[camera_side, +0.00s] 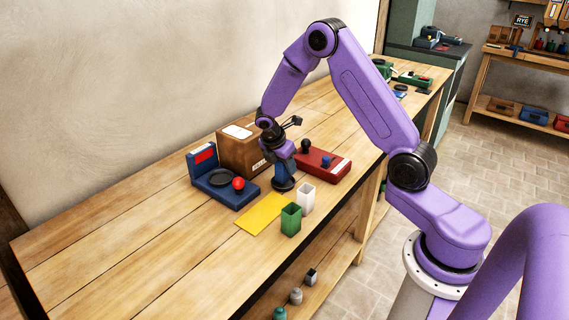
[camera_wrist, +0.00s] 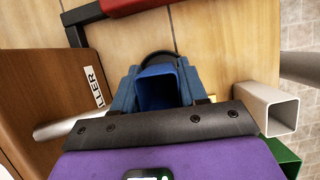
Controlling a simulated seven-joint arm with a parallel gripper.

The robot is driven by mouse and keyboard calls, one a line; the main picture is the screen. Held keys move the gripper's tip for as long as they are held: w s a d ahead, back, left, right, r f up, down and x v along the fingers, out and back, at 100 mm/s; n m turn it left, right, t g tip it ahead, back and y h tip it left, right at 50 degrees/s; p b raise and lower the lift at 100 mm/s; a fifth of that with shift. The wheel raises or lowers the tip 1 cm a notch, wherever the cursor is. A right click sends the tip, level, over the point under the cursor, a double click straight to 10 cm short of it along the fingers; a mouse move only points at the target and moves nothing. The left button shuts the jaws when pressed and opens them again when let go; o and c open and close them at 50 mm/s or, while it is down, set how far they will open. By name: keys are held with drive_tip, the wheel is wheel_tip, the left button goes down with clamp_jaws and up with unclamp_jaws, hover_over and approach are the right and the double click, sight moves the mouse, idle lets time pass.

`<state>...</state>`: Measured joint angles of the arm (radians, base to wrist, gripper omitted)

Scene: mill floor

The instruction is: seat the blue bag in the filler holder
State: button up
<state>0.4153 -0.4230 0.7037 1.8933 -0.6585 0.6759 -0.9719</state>
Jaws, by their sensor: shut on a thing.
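The blue bag (camera_wrist: 156,90), an open-topped square sleeve, is between the fingers of my gripper (camera_wrist: 155,82) in the wrist view. In the side view my gripper (camera_side: 285,168) points down beside the filler, and its fingers largely hide the bag. The filler (camera_side: 245,150) is a brown box with a partly readable label; its side also shows in the wrist view (camera_wrist: 50,85). A dark round part (camera_side: 284,185), perhaps the holder, lies right below my gripper. A dark curved rim (camera_wrist: 146,58) shows behind the bag. I cannot tell whether the bag rests fully in it.
A white bag (camera_side: 306,197) and a green bag (camera_side: 291,219) stand close by at the front right. A yellow mat (camera_side: 262,214) lies in front. A blue scale-like device (camera_side: 226,187) with a red ball is left; a red device (camera_side: 322,166) is right. The bench's left end is clear.

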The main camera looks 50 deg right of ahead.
drive_tip(key=shift+f, duration=0.45)
drive_tip(key=o, duration=0.8)
drive_tip(key=shift+r, duration=0.1)
drive_tip(key=v, duration=1)
drive_tip(key=shift+a+r, duration=0.15)
drive_tip(key=shift+r, duration=0.25)
